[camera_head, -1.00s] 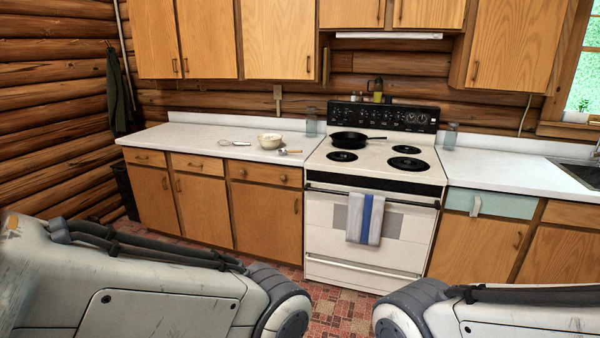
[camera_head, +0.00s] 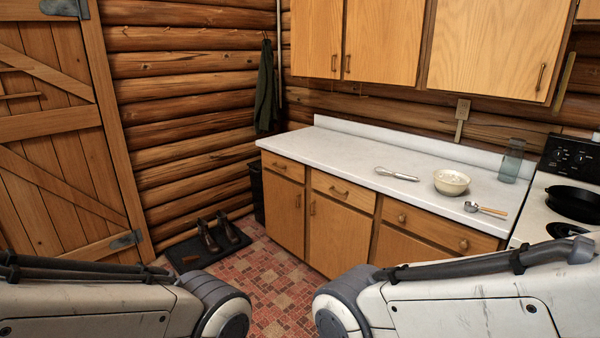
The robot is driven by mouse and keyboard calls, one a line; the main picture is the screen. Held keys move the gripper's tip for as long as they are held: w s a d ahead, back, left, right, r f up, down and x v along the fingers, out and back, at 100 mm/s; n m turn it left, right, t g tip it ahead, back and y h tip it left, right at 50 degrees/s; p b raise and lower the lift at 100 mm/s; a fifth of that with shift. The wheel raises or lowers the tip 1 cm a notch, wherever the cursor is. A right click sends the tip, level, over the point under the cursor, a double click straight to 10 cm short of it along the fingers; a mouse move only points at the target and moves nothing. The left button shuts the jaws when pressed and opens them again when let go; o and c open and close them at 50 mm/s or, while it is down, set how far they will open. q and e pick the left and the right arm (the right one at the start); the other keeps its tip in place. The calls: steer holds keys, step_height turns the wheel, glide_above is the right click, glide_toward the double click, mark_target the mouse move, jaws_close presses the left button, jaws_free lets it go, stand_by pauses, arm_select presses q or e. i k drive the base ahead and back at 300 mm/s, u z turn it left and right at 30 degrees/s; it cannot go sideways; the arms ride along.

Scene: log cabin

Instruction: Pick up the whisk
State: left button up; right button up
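A whisk (camera_head: 397,174) lies on the white countertop (camera_head: 345,155), left of a cream bowl (camera_head: 451,182). It is small in the view, with a pale handle and a thin wire end. My two arms show in the lower left and lower right corners, but neither gripper is in view. The whisk lies beyond the arms, apart from them.
A measuring scoop (camera_head: 484,209) lies near the counter's front edge, and a glass jar (camera_head: 511,161) stands behind. The stove (camera_head: 540,224) with a black pan (camera_head: 574,204) is at right. Boots (camera_head: 222,235) stand on a mat at left. The floor before the cabinets is clear.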

mark_target(396, 174)
steer(key=z, duration=0.05)
steer(key=i, duration=1.75)
steer(key=z, duration=1.2)
steer(key=i, duration=1.3)
steer(key=z, duration=0.85)
